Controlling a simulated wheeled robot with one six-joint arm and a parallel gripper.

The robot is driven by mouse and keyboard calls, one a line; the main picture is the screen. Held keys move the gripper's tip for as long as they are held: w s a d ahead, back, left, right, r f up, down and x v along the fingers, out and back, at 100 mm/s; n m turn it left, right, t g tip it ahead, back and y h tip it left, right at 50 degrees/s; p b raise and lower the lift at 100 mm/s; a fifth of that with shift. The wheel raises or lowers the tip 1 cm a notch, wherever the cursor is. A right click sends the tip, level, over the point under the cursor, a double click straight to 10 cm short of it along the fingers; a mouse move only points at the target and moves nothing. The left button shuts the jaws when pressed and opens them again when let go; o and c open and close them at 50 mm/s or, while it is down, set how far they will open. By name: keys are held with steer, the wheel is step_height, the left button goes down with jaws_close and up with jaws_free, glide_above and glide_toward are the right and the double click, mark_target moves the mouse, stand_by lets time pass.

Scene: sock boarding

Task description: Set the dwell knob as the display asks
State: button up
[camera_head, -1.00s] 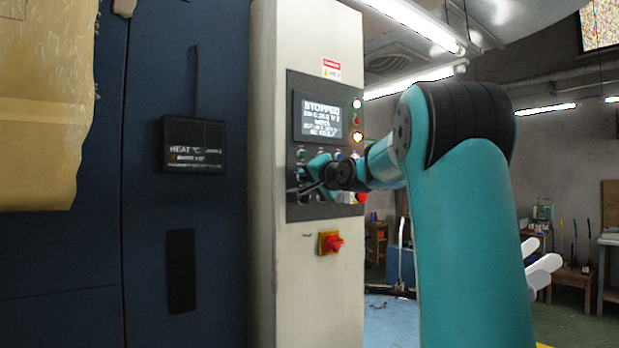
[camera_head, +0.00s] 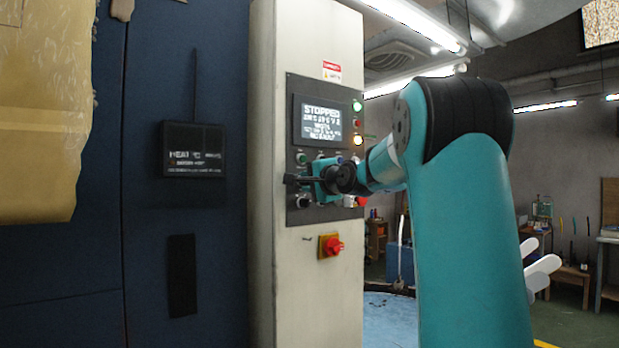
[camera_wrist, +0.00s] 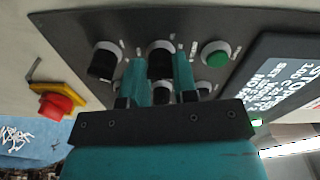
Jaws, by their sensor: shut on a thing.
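My gripper (camera_wrist: 161,72) is shut on a black knob (camera_wrist: 160,60) on the dark control panel; one teal finger lies on each side of it. In the head view my gripper (camera_head: 305,181) is at the panel's left column, below the display. The display (camera_head: 321,120) is lit and reads STOPPED on top; its smaller lines are too blurred to read. A second black knob (camera_wrist: 103,62) stands beside the held one, and in the head view it shows below my gripper (camera_head: 303,202). Knob labels are too small to read, and the fingers hide part of the held knob's scale.
A green button (camera_wrist: 215,53) lies on the held knob's other side. A red switch on a yellow plate (camera_head: 330,245) is below the panel. Lit buttons (camera_head: 358,140) line the display's right side. A dark blue cabinet (camera_head: 60,270) stands left.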

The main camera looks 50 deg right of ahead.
steer(key=shift+r+m+p, duration=0.15)
steer(key=shift+m+p, duration=0.45)
steer(key=shift+m, duration=0.6)
steer(key=o, duration=0.9)
steer(key=shift+s, duration=0.1)
steer(key=b+v, duration=0.5)
steer(key=v, duration=1.2)
steer(key=shift+s, duration=0.15)
